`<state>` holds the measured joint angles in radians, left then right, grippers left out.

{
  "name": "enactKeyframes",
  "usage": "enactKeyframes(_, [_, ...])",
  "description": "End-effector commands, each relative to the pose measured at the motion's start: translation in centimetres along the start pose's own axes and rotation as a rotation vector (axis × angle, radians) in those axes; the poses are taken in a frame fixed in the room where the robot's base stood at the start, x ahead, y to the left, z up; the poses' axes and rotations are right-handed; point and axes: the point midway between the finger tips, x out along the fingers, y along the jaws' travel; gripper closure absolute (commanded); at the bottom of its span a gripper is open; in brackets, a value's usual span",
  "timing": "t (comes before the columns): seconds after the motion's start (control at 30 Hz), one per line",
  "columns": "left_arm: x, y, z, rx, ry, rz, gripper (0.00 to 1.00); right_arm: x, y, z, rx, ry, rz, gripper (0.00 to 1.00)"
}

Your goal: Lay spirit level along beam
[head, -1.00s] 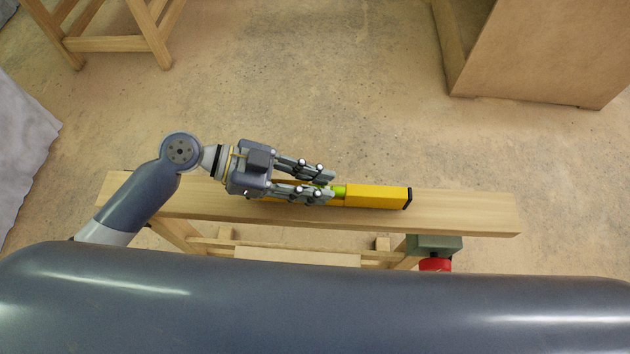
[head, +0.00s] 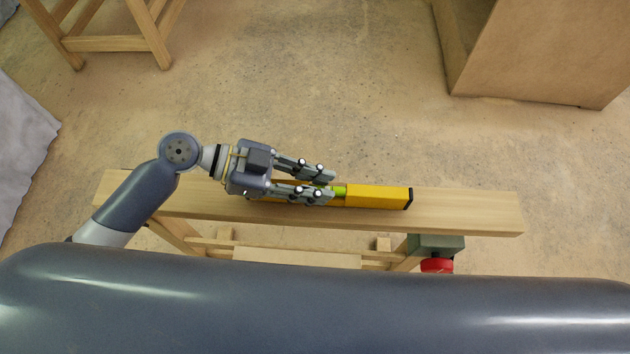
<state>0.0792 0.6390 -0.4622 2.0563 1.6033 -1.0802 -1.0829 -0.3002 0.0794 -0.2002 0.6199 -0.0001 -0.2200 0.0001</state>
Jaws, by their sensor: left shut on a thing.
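The yellow spirit level (head: 378,197) with a green vial and black end cap lies lengthwise along the wooden beam (head: 465,210), close to parallel with it. From this view I cannot tell whether it rests fully on the beam or is just above it. My left gripper (head: 328,185) is shut on the level around its middle, near the green vial; the gripper hides much of the level's left part. The beam runs left to right. My right gripper is not in view.
The beam lies across a wooden trestle (head: 300,256) with a green-grey clamp part (head: 437,243) and red knob (head: 437,265) below its right part. A wooden cabinet (head: 540,60) stands back right, a wooden stool (head: 110,44) back left. The floor between is clear.

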Motion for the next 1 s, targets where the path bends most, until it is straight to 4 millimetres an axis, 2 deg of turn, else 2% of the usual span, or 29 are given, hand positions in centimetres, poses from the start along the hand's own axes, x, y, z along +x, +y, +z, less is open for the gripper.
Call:
enactKeyframes(0.27, [0.0,0.0,-0.1,0.001,0.002,0.000,1.00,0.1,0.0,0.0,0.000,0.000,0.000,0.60])
enactKeyframes(0.3, [0.0,0.0,-0.1,0.001,0.002,0.000,0.69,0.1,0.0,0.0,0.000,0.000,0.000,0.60])
enactKeyframes(0.37, [0.0,0.0,-0.1,0.001,0.002,0.000,0.55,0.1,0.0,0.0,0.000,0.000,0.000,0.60])
enactKeyframes(0.73, [0.0,0.0,0.0,0.000,-0.001,0.000,0.55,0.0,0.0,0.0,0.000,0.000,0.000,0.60])
enactKeyframes(1.0, [-0.8,0.0,-1.8,0.001,0.000,0.000,0.55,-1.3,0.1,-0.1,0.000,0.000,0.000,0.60])
